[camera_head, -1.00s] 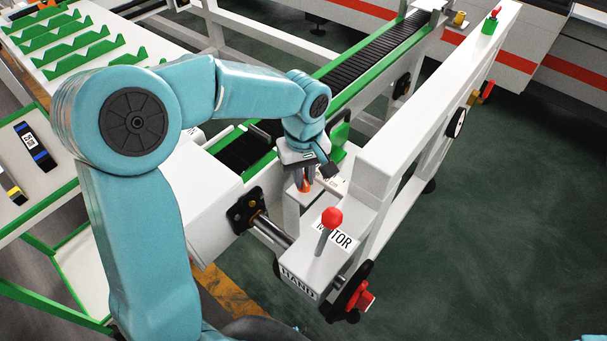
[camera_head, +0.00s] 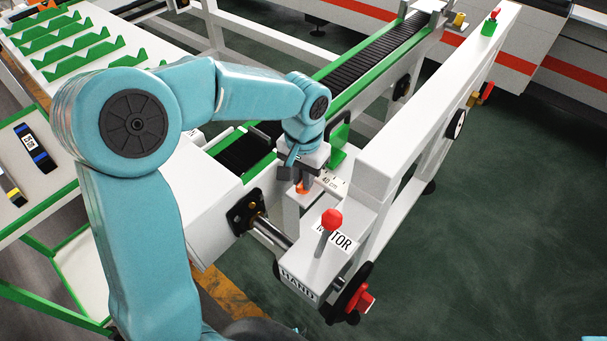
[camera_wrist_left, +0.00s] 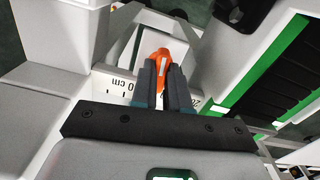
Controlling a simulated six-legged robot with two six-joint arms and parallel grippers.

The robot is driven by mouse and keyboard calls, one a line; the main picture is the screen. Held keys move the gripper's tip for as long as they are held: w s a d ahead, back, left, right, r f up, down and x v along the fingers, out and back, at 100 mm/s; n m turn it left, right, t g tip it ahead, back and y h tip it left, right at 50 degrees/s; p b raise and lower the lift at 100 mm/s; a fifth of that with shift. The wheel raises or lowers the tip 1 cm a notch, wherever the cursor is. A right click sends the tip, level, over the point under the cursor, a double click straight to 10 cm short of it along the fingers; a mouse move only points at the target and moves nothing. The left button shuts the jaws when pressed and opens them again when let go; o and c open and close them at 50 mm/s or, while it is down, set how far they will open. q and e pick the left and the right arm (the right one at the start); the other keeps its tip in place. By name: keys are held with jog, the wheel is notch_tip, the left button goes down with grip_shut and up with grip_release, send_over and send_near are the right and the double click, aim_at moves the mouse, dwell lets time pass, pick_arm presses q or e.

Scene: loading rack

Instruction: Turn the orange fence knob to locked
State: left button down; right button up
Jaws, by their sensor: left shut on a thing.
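The orange fence knob (camera_head: 302,188) sits on a white block beside the scale plate, mostly hidden by my left gripper in the head view. It also shows in the left wrist view as an orange bar with a pale stripe (camera_wrist_left: 163,58). My left gripper (camera_head: 303,183) points down at it, with its dark fingers (camera_wrist_left: 162,85) shut on the knob's sides. The scale plate (camera_head: 330,181) reads "40 cm" in the head view. The knob's lock marking cannot be read. My right gripper is not in view.
A red-balled lever (camera_head: 331,219) stands in front of the knob, by a "MOTOR" label (camera_head: 342,236). A red-handled handwheel (camera_head: 350,293) is at the front. A white beam (camera_head: 430,100) runs along the right.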

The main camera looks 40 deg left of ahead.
pick_arm(q)
jog(key=shift+m, duration=0.9)
jog(key=c, duration=1.1)
grip_release()
notch_tip(320, 180, up, 16)
jog(key=shift+r+p, duration=0.2)
jog(key=shift+p, duration=0.3)
jog(key=shift+s, duration=0.1)
